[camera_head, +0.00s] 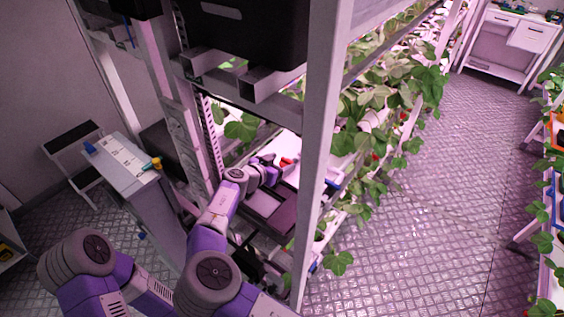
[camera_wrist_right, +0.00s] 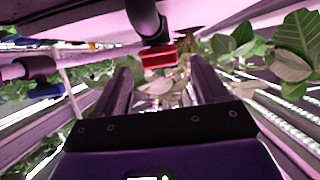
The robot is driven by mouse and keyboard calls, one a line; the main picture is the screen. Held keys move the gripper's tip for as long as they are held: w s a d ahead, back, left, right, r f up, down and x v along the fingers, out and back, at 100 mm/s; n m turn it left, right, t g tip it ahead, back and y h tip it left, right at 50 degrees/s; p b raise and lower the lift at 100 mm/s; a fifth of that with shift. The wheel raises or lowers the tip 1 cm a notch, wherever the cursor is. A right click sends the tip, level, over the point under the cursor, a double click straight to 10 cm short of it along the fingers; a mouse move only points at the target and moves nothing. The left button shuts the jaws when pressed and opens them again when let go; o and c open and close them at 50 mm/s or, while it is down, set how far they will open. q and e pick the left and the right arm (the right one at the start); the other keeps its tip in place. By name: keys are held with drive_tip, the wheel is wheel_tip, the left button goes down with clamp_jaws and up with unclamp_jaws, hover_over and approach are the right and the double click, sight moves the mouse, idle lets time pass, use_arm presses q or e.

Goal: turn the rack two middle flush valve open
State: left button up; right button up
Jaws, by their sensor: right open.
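A red valve handle (camera_head: 286,162) shows inside the rack, just past my right gripper (camera_head: 274,168). In the right wrist view the red handle (camera_wrist_right: 159,57) hangs on a dark pipe (camera_wrist_right: 148,20) under a pale surface. It lies ahead of and between the two fingers of my right gripper (camera_wrist_right: 162,80), slightly above the line of the tips. The fingers are spread apart with nothing between them, and I see no contact with the handle. My left gripper is not in view; only parts of my arms show at the lower left of the head view.
A pale rack post (camera_head: 318,150) stands close to the right of my right arm. A black bin (camera_head: 255,35) sits above. Leafy plants (camera_head: 375,120) fill the rack side. A blue part (camera_wrist_right: 45,90) is at left in the wrist view. The aisle floor (camera_head: 420,220) is clear.

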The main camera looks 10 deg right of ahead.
drive_tip(key=shift+w+d+f, duration=0.3)
drive_tip(key=shift+w+d, duration=0.05)
drive_tip(key=shift+d, duration=0.1)
drive_tip(key=c, duration=1)
drive_tip(key=n+t+y+b, duration=0.1)
drive_tip(key=b, duration=0.1)
drive_tip(key=n+t+y+b, duration=0.1)
drive_tip(key=b, duration=0.1)
drive_tip(key=n+y+b, duration=0.1)
drive_tip(key=b, duration=0.2)
drive_tip(key=shift+s+d+f+n+t+y, duration=0.15)
drive_tip(key=shift+s+d+n+t+y, duration=0.15)
drive_tip(key=shift+s+d+n+t, duration=0.1)
drive_tip(key=shift+d+n+t+y+b, duration=0.15)
drive_tip(key=shift+n+t+y+b, duration=0.45)
drive_tip(key=shift+n+y+b, duration=0.35)
drive_tip(key=shift+r, duration=0.2)
drive_tip(key=o, duration=1)
